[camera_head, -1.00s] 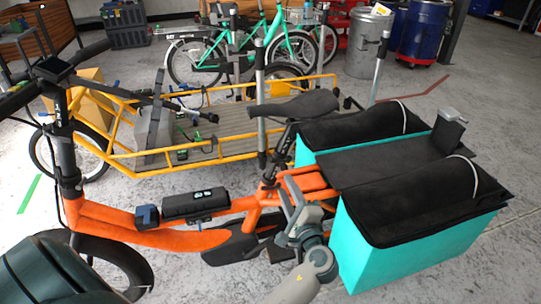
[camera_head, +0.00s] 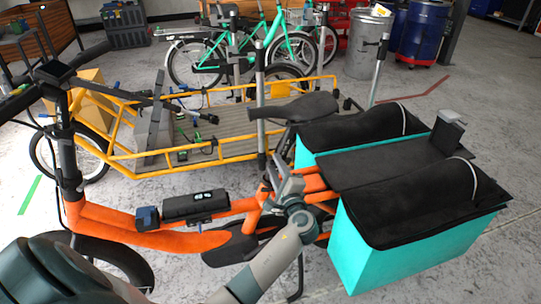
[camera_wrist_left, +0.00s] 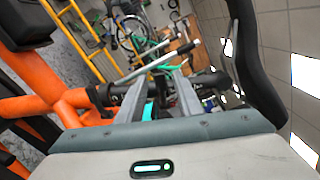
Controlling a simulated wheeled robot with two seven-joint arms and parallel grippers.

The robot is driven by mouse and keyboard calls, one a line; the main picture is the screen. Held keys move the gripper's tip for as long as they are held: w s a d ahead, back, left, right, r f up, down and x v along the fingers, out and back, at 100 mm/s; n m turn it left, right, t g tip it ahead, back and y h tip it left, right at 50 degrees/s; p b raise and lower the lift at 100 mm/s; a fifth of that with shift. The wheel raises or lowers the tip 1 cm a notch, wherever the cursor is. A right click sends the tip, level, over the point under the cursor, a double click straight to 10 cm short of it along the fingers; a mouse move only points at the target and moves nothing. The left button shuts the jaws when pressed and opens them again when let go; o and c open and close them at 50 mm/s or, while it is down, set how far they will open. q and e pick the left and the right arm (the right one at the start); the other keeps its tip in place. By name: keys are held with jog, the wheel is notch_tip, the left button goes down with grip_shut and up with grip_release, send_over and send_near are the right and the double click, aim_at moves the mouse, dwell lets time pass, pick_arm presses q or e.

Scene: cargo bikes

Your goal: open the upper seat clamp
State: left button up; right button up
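The orange cargo bike (camera_head: 180,238) stands in front of me with its black saddle (camera_head: 305,107) on a dark seat post. The post meets the orange frame just behind my left gripper (camera_head: 279,182), which partly hides the clamp area. In the left wrist view the saddle (camera_wrist_left: 256,62) is at the right, the dark seat post (camera_wrist_left: 207,80) runs across and the orange frame (camera_wrist_left: 65,110) is at the left. There my left gripper (camera_wrist_left: 160,88) has its two fingers apart near the post. A dark clamp-like part (camera_wrist_left: 103,97) sits where post and frame meet. I cannot make out its lever's state.
Turquoise boxes (camera_head: 370,245) with black covers flank the bike's rear at the right. A battery (camera_head: 195,205) sits on the frame. A yellow cargo bike (camera_head: 225,155) stands close behind. Grey floor (camera_head: 120,192) is free between the two bikes at the left.

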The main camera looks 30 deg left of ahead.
pick_arm(q)
jog(key=shift+x, duration=3.15)
grip_shut()
